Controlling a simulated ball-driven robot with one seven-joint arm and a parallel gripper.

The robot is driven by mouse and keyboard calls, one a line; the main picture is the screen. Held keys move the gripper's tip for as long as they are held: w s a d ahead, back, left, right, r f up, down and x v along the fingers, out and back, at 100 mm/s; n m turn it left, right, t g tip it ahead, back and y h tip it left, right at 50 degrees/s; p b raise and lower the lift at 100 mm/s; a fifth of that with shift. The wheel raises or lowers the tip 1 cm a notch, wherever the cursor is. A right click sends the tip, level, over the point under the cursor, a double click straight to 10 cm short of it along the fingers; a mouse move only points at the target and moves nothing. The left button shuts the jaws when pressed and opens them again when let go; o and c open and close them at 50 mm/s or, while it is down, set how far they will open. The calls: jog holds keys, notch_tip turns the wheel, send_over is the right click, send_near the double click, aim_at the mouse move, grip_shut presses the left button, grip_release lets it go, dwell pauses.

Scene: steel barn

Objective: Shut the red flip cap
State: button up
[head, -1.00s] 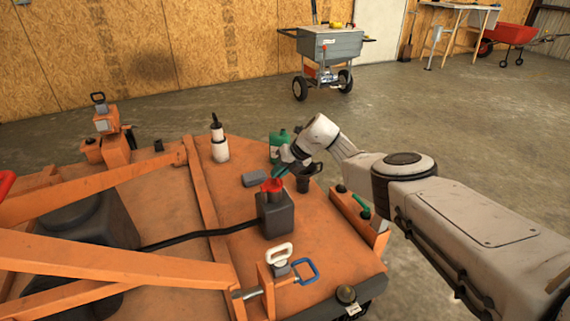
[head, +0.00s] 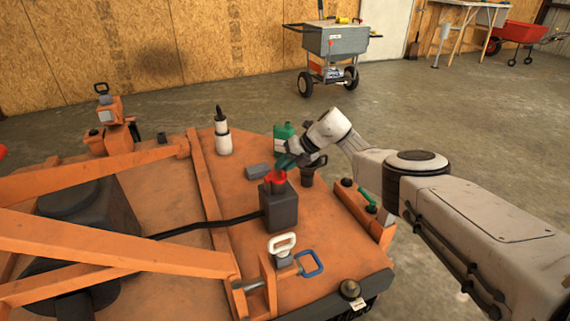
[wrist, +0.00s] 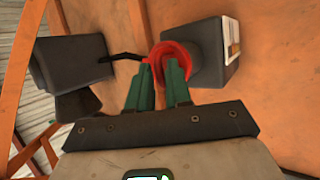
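The red flip cap (head: 275,178) sits on top of a dark grey box (head: 280,208) on the orange deck. In the wrist view the cap (wrist: 184,48) shows as a red, curved rim against the grey box (wrist: 213,55). My gripper (wrist: 161,70) has two green fingers with a narrow gap between them, and their tips overlap the near side of the rim. In the head view my gripper (head: 281,165) is just above and behind the cap. The fingers partly hide the cap, so its lid angle and any contact are unclear.
A black hose (head: 190,228) runs left from the box. Orange beams (head: 110,250) cross the left side.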

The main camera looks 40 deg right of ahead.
jog(key=shift+o, duration=1.4)
jog(key=shift+d+r, duration=0.15)
jog(key=shift+r, duration=0.05)
jog(key=shift+s+d+r+p, duration=0.1)
jog(key=shift+r+p, duration=0.1)
jog(key=shift+p, duration=0.2)
jog(key=shift+p+v, duration=4.95)
jog(key=shift+p, duration=1.35)
jog(key=shift+s, duration=0.15)
